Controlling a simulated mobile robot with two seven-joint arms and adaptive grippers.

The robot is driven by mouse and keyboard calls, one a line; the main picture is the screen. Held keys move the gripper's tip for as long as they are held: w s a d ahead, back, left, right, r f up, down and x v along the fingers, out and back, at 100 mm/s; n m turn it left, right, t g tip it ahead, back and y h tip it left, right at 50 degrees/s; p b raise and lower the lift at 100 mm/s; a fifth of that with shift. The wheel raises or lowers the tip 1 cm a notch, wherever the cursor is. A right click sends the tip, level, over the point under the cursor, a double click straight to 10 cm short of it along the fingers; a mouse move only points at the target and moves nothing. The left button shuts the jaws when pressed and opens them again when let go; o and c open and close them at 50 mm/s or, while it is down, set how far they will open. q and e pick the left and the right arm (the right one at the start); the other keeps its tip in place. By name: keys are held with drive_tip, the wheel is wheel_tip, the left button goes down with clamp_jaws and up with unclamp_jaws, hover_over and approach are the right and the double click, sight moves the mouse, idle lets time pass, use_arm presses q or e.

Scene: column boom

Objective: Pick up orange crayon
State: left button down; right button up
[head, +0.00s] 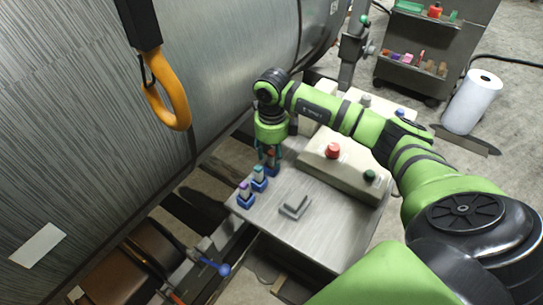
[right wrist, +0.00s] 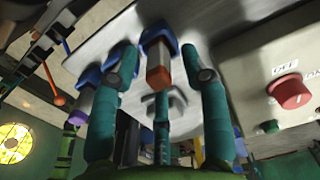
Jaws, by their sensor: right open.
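The orange crayon (right wrist: 158,74) has a pale body and an orange end, and stands in a blue holder (right wrist: 157,37) in the right wrist view. My right gripper (right wrist: 158,82) is open, its teal fingers around the crayon with gaps visible at the sides. In the head view the right gripper (head: 270,160) points down at the back of the metal table, and its fingers partly hide the orange crayon (head: 271,153). My left gripper is not in view.
Two more crayons in blue holders stand close by, a purple-ended one (head: 244,188) and another (head: 259,174). A grey angled bracket (head: 295,206) lies on the table (head: 325,225). A control box with a red button (head: 333,150) stands to the right. An orange hook (head: 168,100) hangs at left.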

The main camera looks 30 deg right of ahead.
drive_tip(key=shift+f, duration=0.65)
clamp_jaws()
drive_tip(key=shift+r, duration=0.15)
